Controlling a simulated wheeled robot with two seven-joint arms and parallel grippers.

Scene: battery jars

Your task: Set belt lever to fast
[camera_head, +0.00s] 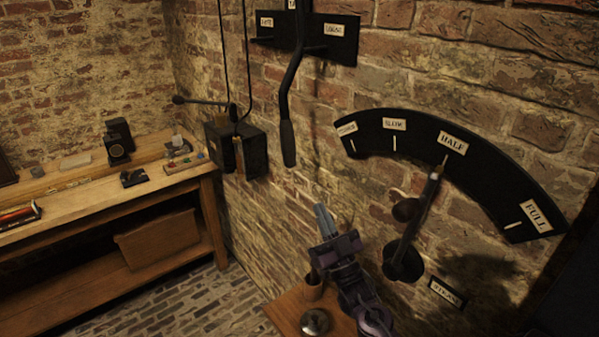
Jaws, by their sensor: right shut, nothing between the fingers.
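A long black lever (287,105) with a thick grip hangs on the brick wall, below a black plate (312,48). The plate has a small label at left (265,22), hard to read but perhaps FAST, and one at right (336,30) that seems to read LOOSE. The lever's shaft crosses the plate between these labels; its upper end is cut off by the frame. My right gripper (323,217) is shut and empty, fingers pointing up, below and right of the lever's grip and apart from it in the picture. My left gripper is out of view.
A second lever (420,217) stands right of my gripper, its tip near HALF on a curved black scale (490,172). A black wall box (240,148) has a thin rod. A workbench (100,187) stands at left. A small wooden table (285,312) is below.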

